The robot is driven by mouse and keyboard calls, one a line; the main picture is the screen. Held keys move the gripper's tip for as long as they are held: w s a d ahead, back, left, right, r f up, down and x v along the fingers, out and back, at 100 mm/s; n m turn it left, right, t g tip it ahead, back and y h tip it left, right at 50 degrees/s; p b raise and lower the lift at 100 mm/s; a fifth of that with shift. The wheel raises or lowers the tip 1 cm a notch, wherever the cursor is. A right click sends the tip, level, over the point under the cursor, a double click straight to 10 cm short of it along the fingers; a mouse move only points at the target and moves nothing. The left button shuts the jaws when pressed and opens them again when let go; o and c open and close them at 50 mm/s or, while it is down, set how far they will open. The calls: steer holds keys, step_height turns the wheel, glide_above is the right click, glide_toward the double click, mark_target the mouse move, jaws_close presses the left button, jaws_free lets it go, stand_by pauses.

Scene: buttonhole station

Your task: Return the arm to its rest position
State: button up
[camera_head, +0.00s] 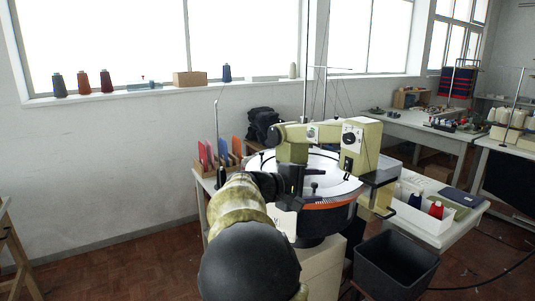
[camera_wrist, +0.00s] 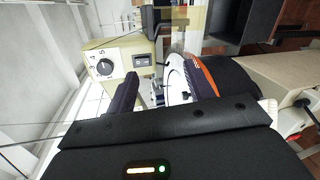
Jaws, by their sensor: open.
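My gripper (camera_head: 302,187) is in front of the buttonhole machine, close to its round white dial plate (camera_head: 333,190). The jaws are open and I see nothing held between them. My arm reaches up from the bottom of the head view and hides part of the machine and its stand. In the wrist view, the dark gripper body fills the bottom, with the machine's numbered knob (camera_wrist: 104,67) beyond it on the left. The machine's green arm (camera_head: 313,133) spans above the dial plate. I cannot tell whether the gripper touches the machine.
A white tray (camera_head: 422,216) with thread cones sits on the table beside the machine. A rack of coloured folders (camera_head: 222,155) stands left of it. Open floor (camera_head: 130,262) lies to the left.

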steer(key=s+d+f+m+g+y, duration=0.1)
steer(key=s+d+f+y, duration=0.15)
steer(key=f, duration=0.25)
steer(key=s+d+f+g+y, duration=0.2)
steer(key=s+f, duration=0.2)
steer(key=f, duration=0.2)
steer(key=s+d+f+m+g+y, duration=0.1)
steer(key=s+d+f+y, duration=0.15)
steer(key=f, duration=0.25)
steer(key=s+a+f+m+y, duration=0.3)
steer(key=s+f, duration=0.1)
steer(key=s, duration=0.5)
steer(key=s+a+f+m+y, duration=0.2)
steer(key=s+f+m+y, duration=0.15)
steer(key=s, duration=0.65)
step_height(320, 180, up, 17)
steer(key=p, duration=1.8)
steer(key=shift+s+a+r+n+g, duration=0.15)
steer(key=shift+s+n+g, duration=0.05)
steer(key=shift+n+g, duration=0.2)
steer(key=shift+c, duration=0.2)
